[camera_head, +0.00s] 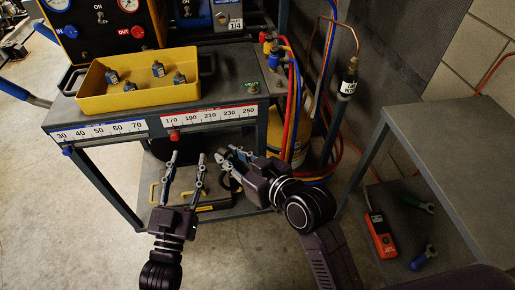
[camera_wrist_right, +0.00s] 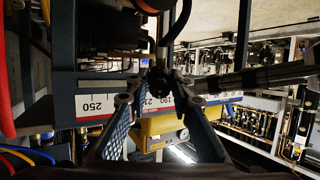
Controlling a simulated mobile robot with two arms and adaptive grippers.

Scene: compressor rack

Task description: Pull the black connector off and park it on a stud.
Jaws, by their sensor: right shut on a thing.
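My right gripper (camera_head: 230,155) is in front of the cart, below its red-edged scale. In the right wrist view its fingers (camera_wrist_right: 158,95) are shut on a dark piece (camera_wrist_right: 158,82), which appears to be the black connector. A black hose (camera_wrist_right: 176,28) runs up from near that piece. The fingers hide part of the connector, and I cannot tell whether it is still seated on anything. My left gripper (camera_head: 187,160) is open and empty, to the left of the right one. No parking stud can be made out clearly.
A yellow tray (camera_head: 122,101) with several small fittings sits on the cart top (camera_head: 220,70). A red knob (camera_head: 174,136) and blue knob (camera_head: 67,151) are on its front. Hoses (camera_head: 293,110) hang right of it. A grey bench (camera_head: 455,140) stands at right.

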